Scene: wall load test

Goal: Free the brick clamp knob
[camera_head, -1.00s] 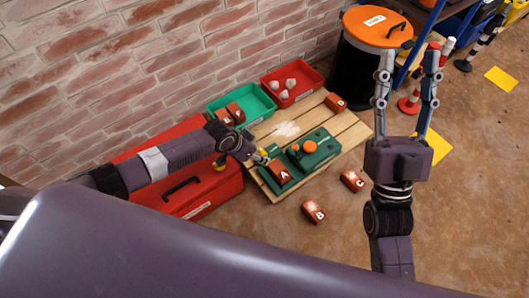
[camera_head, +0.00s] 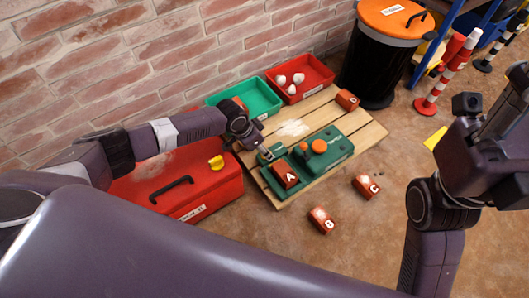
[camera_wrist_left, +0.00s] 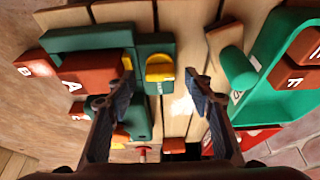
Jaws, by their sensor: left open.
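The green brick clamp (camera_head: 335,148) lies on the wooden pallet, with red brick A (camera_head: 286,173) in it and an orange knob (camera_head: 319,146) on top. In the left wrist view, a yellow knob (camera_wrist_left: 160,68) sits on a green block (camera_wrist_left: 150,48) of the clamp. Brick A (camera_wrist_left: 88,80) shows to its left. My left gripper (camera_wrist_left: 163,88) is open and empty; its fingertips point at the clamp, one on either side of the yellow knob, and I cannot tell the height gap. In the head view the left gripper (camera_head: 264,154) hides part of the clamp's near end. My right gripper (camera_head: 492,98) is raised at the right edge, partly cut off.
A green tray (camera_head: 262,98) with bricks and a red tray (camera_head: 318,80) with pale lumps stand behind the pallet (camera_head: 366,132). A red toolbox (camera_head: 215,190) lies under my left arm. Bricks B (camera_head: 321,220) and C (camera_head: 366,186) lie on the floor. A black bin (camera_head: 375,70) stands behind.

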